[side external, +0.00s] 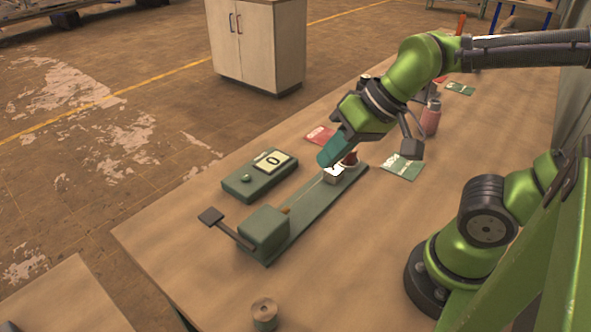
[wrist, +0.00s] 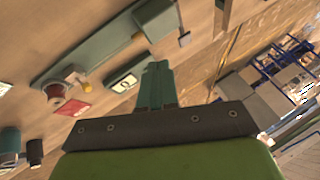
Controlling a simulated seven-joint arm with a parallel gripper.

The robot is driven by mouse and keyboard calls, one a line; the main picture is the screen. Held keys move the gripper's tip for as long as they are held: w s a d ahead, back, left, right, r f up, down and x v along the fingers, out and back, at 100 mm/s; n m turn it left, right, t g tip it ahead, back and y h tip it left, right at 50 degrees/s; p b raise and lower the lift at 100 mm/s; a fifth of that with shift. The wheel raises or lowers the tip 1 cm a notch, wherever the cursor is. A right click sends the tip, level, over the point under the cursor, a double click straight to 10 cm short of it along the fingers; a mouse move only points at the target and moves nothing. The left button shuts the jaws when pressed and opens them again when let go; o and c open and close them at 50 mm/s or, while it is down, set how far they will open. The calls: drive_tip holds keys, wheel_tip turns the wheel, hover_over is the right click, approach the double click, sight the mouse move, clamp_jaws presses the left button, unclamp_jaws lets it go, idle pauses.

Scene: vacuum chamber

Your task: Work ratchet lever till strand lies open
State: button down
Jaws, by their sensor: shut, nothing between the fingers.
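The ratchet device is a long green rail (side external: 312,212) with a green box (side external: 265,232) at its near end. The ratchet lever (side external: 231,233) sticks out left from this box and ends in a dark square pad. A thin pale strand (side external: 306,193) runs along the rail towards a white block (side external: 334,175) at the far end. My gripper (side external: 328,158) is shut and empty, above or beside the far end, overlapping it in the picture. I cannot tell the gap. In the wrist view, the teal fingers (wrist: 157,72) are together, and the rail (wrist: 95,47) lies beyond them.
A green readout box (side external: 262,175) showing 0 lies left of the rail. A spool (side external: 264,314) stands near the table's front edge.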

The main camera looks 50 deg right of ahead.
drive_tip(key=w+a+f+n+y, duration=0.25)
drive_tip(key=w+a+n, duration=0.5)
drive_tip(key=a, duration=0.65)
drive_tip(key=w+d+f+n+t+h, duration=0.1)
drive_tip(key=w+f+n+t+h, duration=0.2)
drive_tip(key=w+n, duration=0.4)
drive_tip(key=shift+w+d+f+t+h, duration=0.15)
drive_tip(key=shift+w+d+t+h, duration=0.35)
drive_tip(key=shift+w, duration=0.85)
drive_tip(key=shift+a, duration=0.1)
hover_over(221, 225)
drive_tip(key=shift+f, duration=4.4)
drive_tip(key=shift+f, duration=0.1)
